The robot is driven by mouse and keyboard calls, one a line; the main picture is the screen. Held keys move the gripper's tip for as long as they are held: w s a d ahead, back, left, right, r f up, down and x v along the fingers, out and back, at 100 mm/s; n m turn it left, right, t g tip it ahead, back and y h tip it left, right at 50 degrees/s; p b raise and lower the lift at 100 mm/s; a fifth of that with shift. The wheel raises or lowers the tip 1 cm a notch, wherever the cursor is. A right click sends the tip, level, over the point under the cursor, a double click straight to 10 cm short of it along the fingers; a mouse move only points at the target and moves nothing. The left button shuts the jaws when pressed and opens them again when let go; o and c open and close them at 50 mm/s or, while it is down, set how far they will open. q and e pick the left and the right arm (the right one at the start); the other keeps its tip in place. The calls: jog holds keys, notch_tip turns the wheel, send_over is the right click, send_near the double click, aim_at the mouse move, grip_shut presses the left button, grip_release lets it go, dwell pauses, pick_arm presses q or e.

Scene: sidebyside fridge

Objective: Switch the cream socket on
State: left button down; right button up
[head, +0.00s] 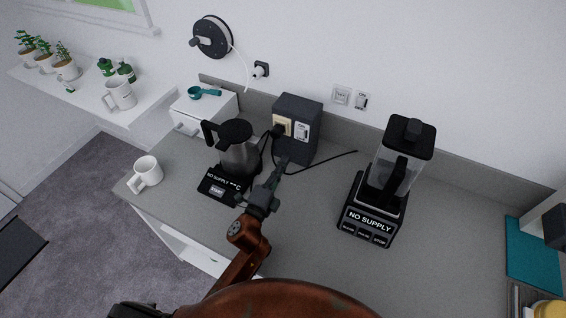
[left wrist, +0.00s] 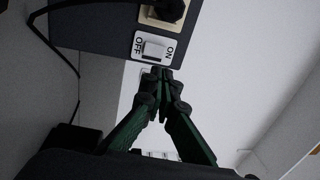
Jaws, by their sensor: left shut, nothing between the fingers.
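The cream socket (head: 283,126) is on the front of a dark grey box (head: 298,103) standing on the counter against the wall. It also shows at the top of the left wrist view (left wrist: 150,13), with a black plug in it. Beside it is a white rocker switch (head: 302,131); in the left wrist view the switch (left wrist: 153,48) is marked OFF and ON. I cannot tell which side is pressed. My left gripper (head: 283,162) is shut and empty. Its fingertips (left wrist: 160,73) are close to the switch plate's edge; contact is unclear. My right gripper is not in view.
A kettle (head: 238,157) on a base reading NO SUPPLY stands left of my left arm. A blender (head: 386,190), also reading NO SUPPLY, stands to the right. A black cable (head: 325,161) lies on the counter. A white mug (head: 147,172) stands near the left edge.

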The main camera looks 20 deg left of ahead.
aim_at(300, 133)
pick_arm(q)
jog(key=x, duration=0.9)
jog(key=shift+w, duration=0.3)
jog(key=shift+w+d+r, duration=0.1)
jog(key=shift+w+d, duration=0.05)
jog(key=shift+w, duration=0.4)
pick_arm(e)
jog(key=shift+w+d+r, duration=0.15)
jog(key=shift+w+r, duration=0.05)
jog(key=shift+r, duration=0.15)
pick_arm(q)
jog(key=shift+p, duration=0.3)
